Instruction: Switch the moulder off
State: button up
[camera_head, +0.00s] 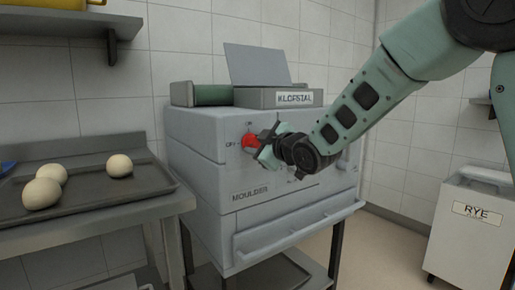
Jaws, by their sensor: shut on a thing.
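The moulder (205,165) is a grey machine in the middle of the view, with the word MOULDER on its front. A red rotary switch (249,141) sits at the upper left of that front. A small label, seemingly OFF, is to the left of the switch, and another small mark above it is too small to read. My gripper (262,149) is at the switch and shut on it, reaching in from the right. The fingers and wrist hide part of the switch, so I cannot tell which way it points.
A bench at left holds a dark tray (90,203) with 3 dough balls. A shelf (75,24) is on the wall above. A bin marked RYE (470,240) stands at right. A drawer-like ledge (300,229) juts from the moulder's lower front. Floor shows between moulder and bin.

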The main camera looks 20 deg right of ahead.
jog(key=shift+r, duration=0.2)
jog(key=o, duration=1)
jog(key=shift+f, duration=0.15)
jog(key=p+v, duration=0.1)
jog(key=v, duration=1.6)
jog(key=shift+s, duration=0.15)
